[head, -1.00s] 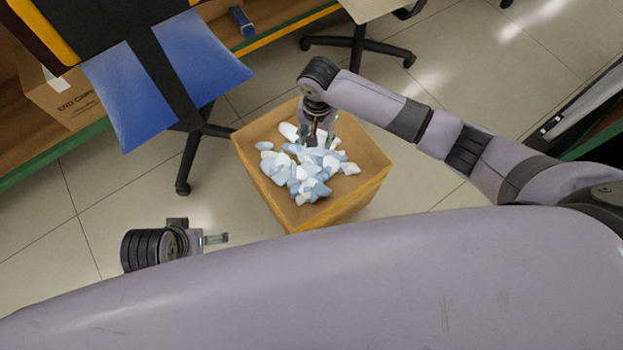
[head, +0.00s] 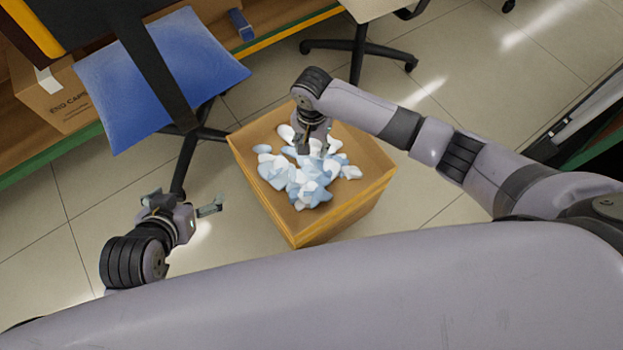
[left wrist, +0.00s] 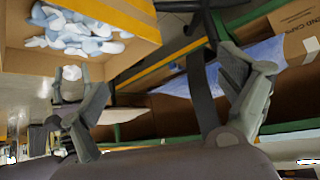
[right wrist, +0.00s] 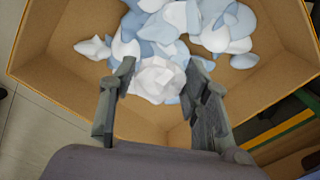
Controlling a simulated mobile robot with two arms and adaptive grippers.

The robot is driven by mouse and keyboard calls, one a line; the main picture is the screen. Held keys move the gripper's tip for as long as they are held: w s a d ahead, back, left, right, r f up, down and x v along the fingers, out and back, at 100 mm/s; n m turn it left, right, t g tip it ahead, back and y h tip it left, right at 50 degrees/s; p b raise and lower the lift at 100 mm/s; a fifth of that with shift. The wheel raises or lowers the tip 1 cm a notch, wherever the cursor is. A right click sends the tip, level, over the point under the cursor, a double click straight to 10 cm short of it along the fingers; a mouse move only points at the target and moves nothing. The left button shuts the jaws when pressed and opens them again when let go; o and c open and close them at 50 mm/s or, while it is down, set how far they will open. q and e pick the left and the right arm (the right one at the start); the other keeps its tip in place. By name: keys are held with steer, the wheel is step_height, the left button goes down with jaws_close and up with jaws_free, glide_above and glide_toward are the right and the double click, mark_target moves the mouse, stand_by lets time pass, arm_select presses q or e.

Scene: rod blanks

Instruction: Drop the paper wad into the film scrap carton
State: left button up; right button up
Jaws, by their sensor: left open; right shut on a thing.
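The film scrap carton (head: 345,213) is an open brown cardboard box on the floor, holding a heap of white and pale blue scraps (head: 305,185). My right gripper (head: 314,146) reaches down at the far side of the carton. In the right wrist view it is shut on a white crumpled paper wad (right wrist: 158,79), held over the scraps; whether the wad touches them I cannot tell.
A chair with a blue seat (head: 165,75) stands left of the carton, its leg close to my left gripper. A closed cardboard box (head: 62,100) sits on a shelf at the left. Another chair base (head: 358,48) stands behind. Floor right of the carton is clear.

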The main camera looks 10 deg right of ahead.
step_height(320, 180, down, 2)
steer(key=shift+f+b, duration=0.1)
steer(key=shift+b, duration=1.15)
steer(key=shift+f+b, duration=0.8)
steer(key=shift+b, duration=0.25)
steer(key=shift+f, duration=0.1)
arm_select(q)
steer(key=w+d+r+t+h, duration=0.2)
steer(key=w+r+t, duration=0.2)
steer(key=r, duration=0.5)
steer(key=w+d+r+t+h, duration=0.1)
steer(key=w+d+r+t, duration=0.1)
steer(key=r+t, duration=0.6)
steer(key=shift+w+d+r+m+t+h, duration=0.35)
steer(key=shift+w+r, duration=0.3)
steer(key=shift+w, duration=0.25)
arm_select(e)
steer(key=o, duration=0.8)
step_height(320, 180, up, 12)
